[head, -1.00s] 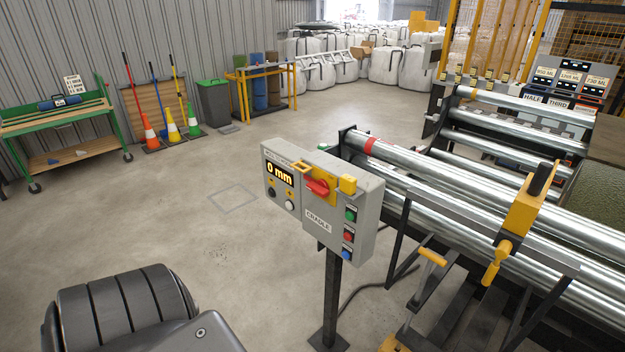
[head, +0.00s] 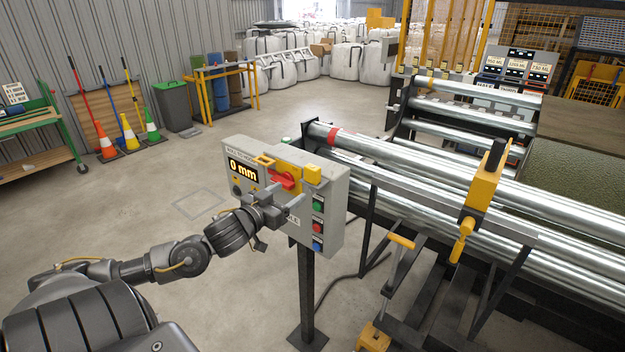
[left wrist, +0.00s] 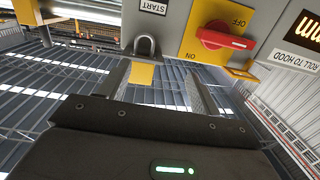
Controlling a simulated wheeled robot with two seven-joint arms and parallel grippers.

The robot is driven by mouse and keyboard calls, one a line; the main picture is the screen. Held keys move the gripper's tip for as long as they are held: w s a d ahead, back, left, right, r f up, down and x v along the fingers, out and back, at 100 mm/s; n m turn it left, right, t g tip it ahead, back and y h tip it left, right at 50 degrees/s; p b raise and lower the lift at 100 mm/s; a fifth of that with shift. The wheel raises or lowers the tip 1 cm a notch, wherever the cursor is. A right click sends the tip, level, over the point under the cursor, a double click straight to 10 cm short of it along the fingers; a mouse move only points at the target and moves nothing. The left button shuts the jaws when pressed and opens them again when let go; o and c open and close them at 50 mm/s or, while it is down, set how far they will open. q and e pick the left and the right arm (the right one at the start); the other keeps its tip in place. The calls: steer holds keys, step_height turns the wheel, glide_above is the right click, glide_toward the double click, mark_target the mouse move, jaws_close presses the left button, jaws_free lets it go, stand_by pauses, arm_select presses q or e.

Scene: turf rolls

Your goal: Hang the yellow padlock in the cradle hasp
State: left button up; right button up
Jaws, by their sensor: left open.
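The yellow padlock (head: 312,174) sits at the upper right of the grey control box marked CRADLE (head: 330,215). In the left wrist view, which is upside down, its yellow body (left wrist: 141,74) and grey shackle (left wrist: 146,44) show beside the yellow switch plate. A yellow loop, seemingly the hasp (head: 264,161), projects beside the red switch handle (head: 284,181); it also shows in the left wrist view (left wrist: 241,73). My left gripper (head: 286,198) is open in front of the box, below the switch. In the wrist view, the padlock body appears between its fingers; contact cannot be told.
The box stands on a dark post (head: 306,285). Steel rollers (head: 430,175) with a yellow clamp (head: 482,182) run close on its right. A yellow-handled lever (head: 401,243) stands in front of them. The floor (head: 190,265) left of the box is mostly clear.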

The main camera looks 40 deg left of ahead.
mark_target(309, 175)
arm_select(q)
steer(key=shift+t+h, duration=0.3)
steer(key=shift+h, duration=0.1)
steer(key=shift+w+d+r+p, duration=0.2)
steer(key=shift+w+d+r, duration=0.15)
steer(key=shift+w+r, duration=0.35)
steer(key=shift+w+d+r+p, duration=0.2)
steer(key=shift+w+d+r, duration=0.15)
steer(key=shift+w, duration=0.65)
steer(key=shift+w+d+r+p, duration=0.2)
steer(key=shift+w+d+r, duration=0.1)
steer(key=shift+w+r, duration=0.45)
steer(key=shift+w, duration=0.25)
steer(key=w+p, duration=0.2)
steer(key=w, duration=0.2)
steer(key=shift+w, duration=0.15)
steer(key=shift+w+f, duration=0.15)
steer(key=shift+w, duration=0.15)
steer(key=shift+c, duration=0.2)
